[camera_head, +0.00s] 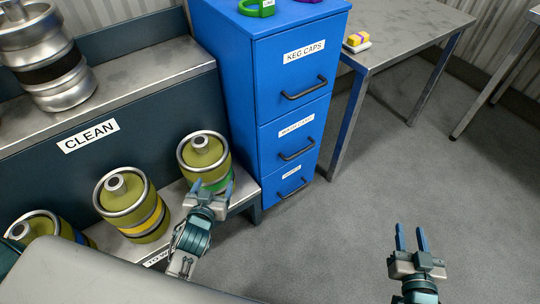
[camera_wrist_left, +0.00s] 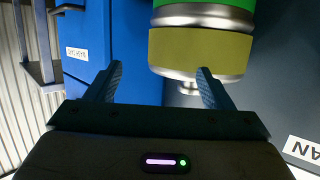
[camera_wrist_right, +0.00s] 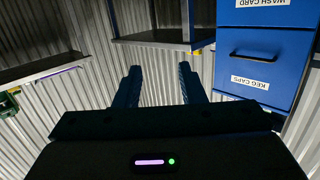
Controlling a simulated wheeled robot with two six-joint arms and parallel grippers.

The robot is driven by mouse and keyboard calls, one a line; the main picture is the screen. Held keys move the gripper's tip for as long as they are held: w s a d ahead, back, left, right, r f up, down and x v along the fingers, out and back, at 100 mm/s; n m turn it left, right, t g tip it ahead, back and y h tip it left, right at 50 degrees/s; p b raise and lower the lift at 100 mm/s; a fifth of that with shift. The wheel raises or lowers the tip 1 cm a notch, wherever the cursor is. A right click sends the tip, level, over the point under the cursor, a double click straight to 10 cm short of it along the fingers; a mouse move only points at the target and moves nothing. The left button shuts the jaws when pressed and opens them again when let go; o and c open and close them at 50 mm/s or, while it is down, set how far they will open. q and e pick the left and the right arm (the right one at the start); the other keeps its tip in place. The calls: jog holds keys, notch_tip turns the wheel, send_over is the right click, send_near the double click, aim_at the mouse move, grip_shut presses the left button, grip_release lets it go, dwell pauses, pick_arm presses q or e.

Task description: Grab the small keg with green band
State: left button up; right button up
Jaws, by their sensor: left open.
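The small keg with the green band (camera_head: 201,158) is olive-yellow with metal rims and stands on the low shelf beside the blue cabinet. It also shows in the left wrist view (camera_wrist_left: 200,50), past the fingertips and to the right of centre. My left gripper (camera_head: 213,186) is open and empty, in front of the keg's lower part and hiding some of its green band. In the left wrist view (camera_wrist_left: 158,72), the right finger overlaps the keg's edge; I cannot tell whether it touches. My right gripper (camera_head: 410,230) is open and empty above the floor.
A yellow-banded keg (camera_head: 133,206) and a blue-banded keg (camera_head: 42,230) stand on the same low shelf (camera_head: 244,187). A metal keg (camera_head: 48,50) stands on the upper shelf. The blue cabinet (camera_head: 280,75) is close on the right. Grey floor (camera_head: 340,215) is clear.

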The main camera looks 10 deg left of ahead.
aim_at(202, 148)
pick_arm(q)
jog(key=w+a+r+n+y, duration=0.1)
jog(key=r+y, duration=0.1)
jog(key=w+a+r+n+y+b, duration=0.1)
jog(key=w+a+r, duration=0.1)
jog(key=shift+w+n+t+y+b, duration=0.2)
jog(key=shift+n+t+y+b, duration=0.1)
jog(key=shift+n+y, duration=0.6)
jog(key=shift+y, duration=0.2)
jog(key=x, duration=0.6)
jog(key=shift+w+a+r, duration=0.1)
jog(key=shift+a+r, duration=0.15)
jog(key=shift+a, duration=0.25)
jog(key=x, duration=0.5)
jog(key=shift+a+r, duration=0.15)
jog(key=shift+r, duration=0.05)
jog(key=shift+w+a, duration=0.15)
pick_arm(e)
notch_tip(202, 148, up, 8)
jog(key=s+t, duration=0.1)
jog(key=s, duration=0.1)
jog(key=shift+s+a+f+t, duration=0.15)
jog(key=shift+a+f+t, duration=0.15)
jog(key=shift+a, duration=0.15)
pick_arm(q)
jog(key=shift+c, duration=0.4)
